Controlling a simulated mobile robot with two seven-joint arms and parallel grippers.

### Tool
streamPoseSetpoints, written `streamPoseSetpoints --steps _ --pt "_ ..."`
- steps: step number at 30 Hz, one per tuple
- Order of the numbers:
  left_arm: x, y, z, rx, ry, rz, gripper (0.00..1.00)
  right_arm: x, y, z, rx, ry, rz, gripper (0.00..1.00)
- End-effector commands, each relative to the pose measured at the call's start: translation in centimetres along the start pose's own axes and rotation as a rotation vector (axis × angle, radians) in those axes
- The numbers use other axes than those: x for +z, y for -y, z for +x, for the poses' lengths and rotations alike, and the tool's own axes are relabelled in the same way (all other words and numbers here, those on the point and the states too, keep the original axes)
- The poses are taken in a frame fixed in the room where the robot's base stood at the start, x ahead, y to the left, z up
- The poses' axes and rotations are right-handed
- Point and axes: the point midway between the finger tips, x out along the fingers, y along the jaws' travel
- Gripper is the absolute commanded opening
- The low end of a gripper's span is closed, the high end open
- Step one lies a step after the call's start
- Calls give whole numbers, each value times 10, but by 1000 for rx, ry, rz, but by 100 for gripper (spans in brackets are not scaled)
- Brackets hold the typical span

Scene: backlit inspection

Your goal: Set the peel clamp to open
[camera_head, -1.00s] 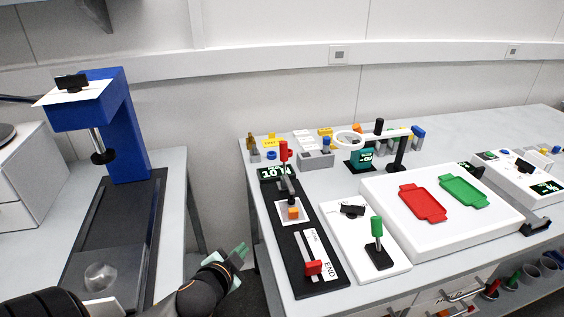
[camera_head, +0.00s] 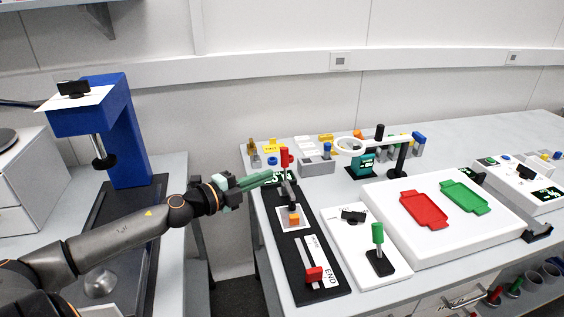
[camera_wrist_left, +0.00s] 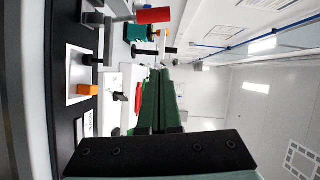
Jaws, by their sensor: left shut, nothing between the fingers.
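A long black plate (camera_head: 326,284) lies on the right table. On it an upright red handle (camera_head: 284,157), which looks like the clamp's lever, stands behind a grey bracket and an orange block (camera_head: 293,219). In the left wrist view the red handle (camera_wrist_left: 153,15) is at the top and the orange block (camera_wrist_left: 88,89) at the left. My left gripper (camera_head: 271,176) has its green fingers shut and empty, just left of the red handle in the head view; whether they touch it I cannot tell. The fingers (camera_wrist_left: 160,90) also show in the left wrist view. My right gripper is out of view.
A red slider knob (camera_head: 314,274) sits at the plate's near end. A white panel with a green handle (camera_head: 378,233) stands to its right, beside a white box with red (camera_head: 424,209) and green trays. A ring stand (camera_head: 352,146) is behind. A blue press (camera_head: 128,140) stands at left.

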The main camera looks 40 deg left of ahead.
Motion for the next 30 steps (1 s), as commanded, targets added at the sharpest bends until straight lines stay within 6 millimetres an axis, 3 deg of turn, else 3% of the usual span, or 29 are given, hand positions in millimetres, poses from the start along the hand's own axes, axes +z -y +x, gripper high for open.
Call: streamPoseSetpoints --steps 25,30 --pt "0 3 85 -3 1 -1 0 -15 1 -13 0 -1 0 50" --pt "26 -2 90 -2 3 -1 0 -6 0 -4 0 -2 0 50"
